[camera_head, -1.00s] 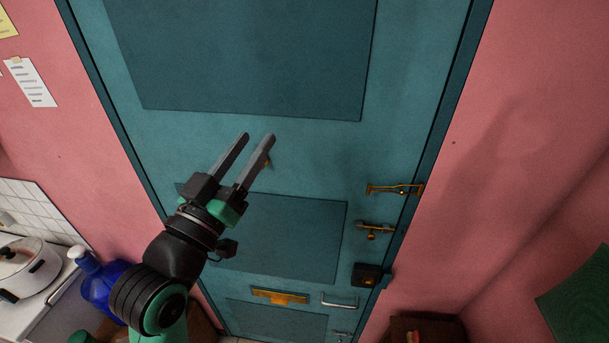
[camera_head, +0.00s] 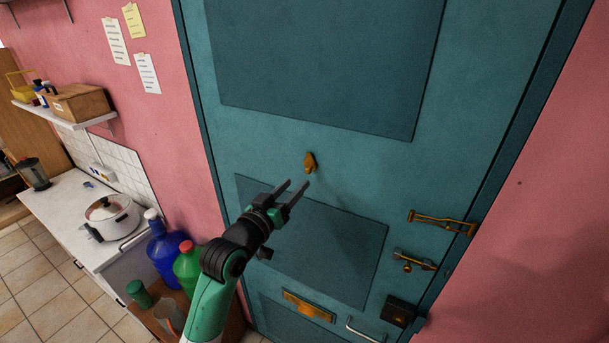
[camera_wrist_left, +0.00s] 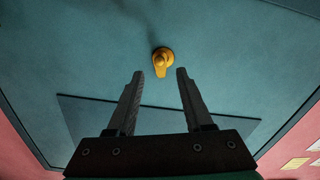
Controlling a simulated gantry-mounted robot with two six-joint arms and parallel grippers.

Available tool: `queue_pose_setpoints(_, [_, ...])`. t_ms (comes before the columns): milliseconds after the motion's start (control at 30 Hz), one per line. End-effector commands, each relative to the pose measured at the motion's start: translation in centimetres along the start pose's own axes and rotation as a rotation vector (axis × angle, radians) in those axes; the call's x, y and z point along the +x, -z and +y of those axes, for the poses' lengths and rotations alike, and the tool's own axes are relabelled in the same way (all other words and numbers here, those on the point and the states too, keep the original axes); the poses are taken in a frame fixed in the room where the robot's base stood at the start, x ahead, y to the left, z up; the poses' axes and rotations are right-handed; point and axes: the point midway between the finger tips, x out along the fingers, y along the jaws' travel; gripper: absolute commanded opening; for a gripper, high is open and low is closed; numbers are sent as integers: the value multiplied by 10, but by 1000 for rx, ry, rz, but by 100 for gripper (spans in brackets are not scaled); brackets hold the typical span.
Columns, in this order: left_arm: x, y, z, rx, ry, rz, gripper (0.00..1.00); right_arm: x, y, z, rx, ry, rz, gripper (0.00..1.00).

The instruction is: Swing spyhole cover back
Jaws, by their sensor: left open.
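The brass spyhole cover (camera_head: 310,162) is on the teal door (camera_head: 300,140), between the upper and lower dark panels. In the left wrist view the cover (camera_wrist_left: 162,61) is round with a short tab, and it lies ahead of the fingertips, roughly centred between them. My left gripper (camera_head: 296,184) is open and empty, a little below the cover in the head view. A gap shows between the fingers and the cover in both views. In the left wrist view the two fingers (camera_wrist_left: 159,73) stand apart. My right gripper is not in view.
A brass latch (camera_head: 441,221), a bolt (camera_head: 414,261), a black lock box (camera_head: 398,311) and a letter slot (camera_head: 308,306) sit lower on the door. A counter with a white pot (camera_head: 112,217) and a blue bottle (camera_head: 166,252) stand at left.

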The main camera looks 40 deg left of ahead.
Motion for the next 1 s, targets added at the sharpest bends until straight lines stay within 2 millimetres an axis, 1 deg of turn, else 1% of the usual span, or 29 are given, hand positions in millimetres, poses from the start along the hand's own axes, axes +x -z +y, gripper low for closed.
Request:
queue_pose_setpoints(33, [11,2,1,0,0,-2,51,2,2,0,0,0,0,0])
queue_pose_setpoints(100, [24,2,1,0,0,-3,51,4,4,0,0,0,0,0])
queue_pose_setpoints(200, [40,2,1,-1,0,-1,51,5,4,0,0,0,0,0])
queue_pose_setpoints(300, [51,2,0,-1,0,0,51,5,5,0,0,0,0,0])
queue_pose_setpoints(467, [60,1,0,0,0,1,51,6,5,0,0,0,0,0])
queue_pose_setpoints(700, [60,1,0,0,0,1,51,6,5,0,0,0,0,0])
queue_pose_setpoints(767, [60,1,0,0,0,1,42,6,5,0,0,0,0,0])
queue_pose_setpoints(800, [60,1,0,0,0,1,35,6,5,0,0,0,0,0])
queue_pose_setpoints(1000, [60,1,0,0,0,1,0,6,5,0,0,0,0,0])
